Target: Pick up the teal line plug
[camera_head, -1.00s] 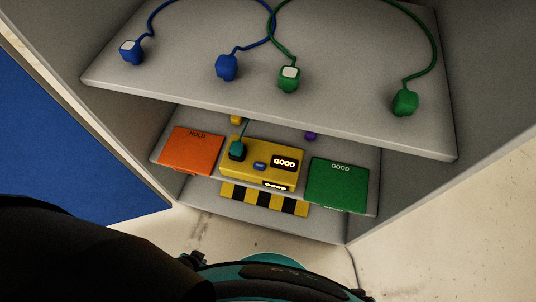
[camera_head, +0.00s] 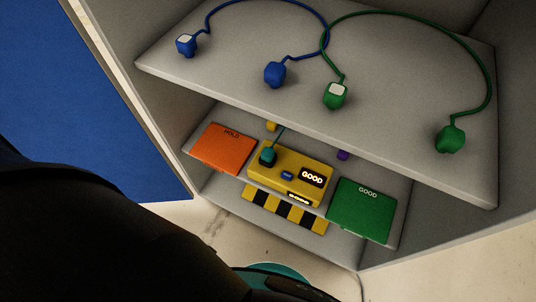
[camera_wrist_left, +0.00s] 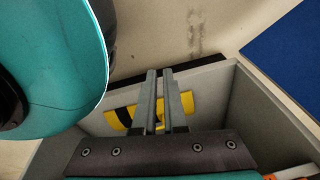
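The teal line plug (camera_head: 268,156) sits on the left part of the yellow box (camera_head: 312,160), on the middle shelf of the cabinet. Its thin teal cable rises behind it towards the upper shelf. I cannot tell how deep it is seated. The box has a blue button and a lit GOOD display. My left gripper (camera_wrist_left: 159,72) shows in the left wrist view with two grey fingers a narrow gap apart and nothing between them. It is away from the plug, which is not seen in that view. My right gripper is not in view.
An orange HOLD plate (camera_head: 219,149) and a green GOOD plate (camera_head: 362,209) flank the box. The upper shelf (camera_head: 400,110) overhangs it and carries blue and green corded plugs. A yellow-black striped strip (camera_head: 284,209) lies below. A purple thing (camera_head: 343,155) is behind.

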